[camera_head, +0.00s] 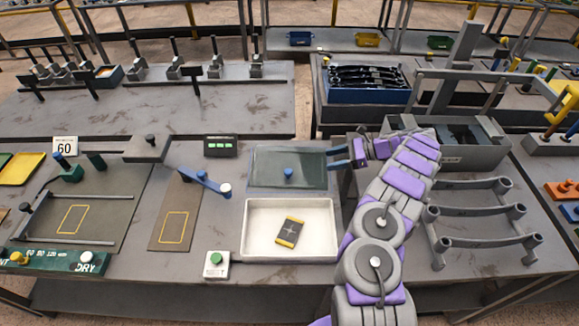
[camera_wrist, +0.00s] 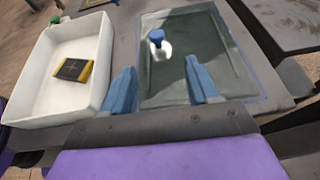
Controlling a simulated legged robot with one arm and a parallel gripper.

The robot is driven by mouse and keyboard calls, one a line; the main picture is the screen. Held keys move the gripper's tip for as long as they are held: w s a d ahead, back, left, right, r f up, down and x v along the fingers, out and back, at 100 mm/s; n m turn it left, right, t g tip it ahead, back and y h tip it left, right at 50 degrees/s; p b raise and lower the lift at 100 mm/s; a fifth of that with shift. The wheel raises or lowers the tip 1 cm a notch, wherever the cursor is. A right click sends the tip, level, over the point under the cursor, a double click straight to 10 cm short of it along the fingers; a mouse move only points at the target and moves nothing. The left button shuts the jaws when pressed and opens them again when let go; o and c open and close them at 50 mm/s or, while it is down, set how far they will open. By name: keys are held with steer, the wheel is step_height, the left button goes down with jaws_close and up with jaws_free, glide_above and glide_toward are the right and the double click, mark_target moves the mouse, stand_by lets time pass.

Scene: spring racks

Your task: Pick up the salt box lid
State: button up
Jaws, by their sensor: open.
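The salt box lid looks to be the dark grey-green flat panel (camera_head: 262,165) with a blue knob (camera_head: 289,173), lying behind an open white box (camera_head: 247,230). In the wrist view the panel (camera_wrist: 205,45) fills the upper middle, and its blue knob (camera_wrist: 156,36) stands up on a pale base. The white box also shows in the wrist view (camera_wrist: 32,75), at the left. My gripper (camera_head: 333,158) is at the panel's right side, its blue fingers open and empty. In the wrist view the open gripper (camera_wrist: 160,86) has the knob beyond and between its fingertips, apart from both.
A black and yellow block (camera_head: 289,232) lies in the white box. A green button unit (camera_head: 216,264) stands left of the box. A blue-handled lever (camera_head: 200,180) is left of the panel, and a grey rack (camera_head: 480,212) is right of my arm.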

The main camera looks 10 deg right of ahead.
steer(key=b, duration=0.2)
glide_toward(288, 171)
steer(key=x, duration=0.5)
steer(key=shift+w+d+f, duration=0.15)
steer(key=shift+w+f, duration=0.15)
steer(key=shift+w, duration=0.1)
steer(key=shift+s+b+x, duration=0.15)
steer(key=shift+b+x, duration=0.25)
steer(key=shift+x, duration=0.9)
steer(key=shift+s+b+x, duration=0.15)
steer(key=shift+b+x, duration=0.2)
steer(key=shift+x, duration=0.95)
jaws_close()
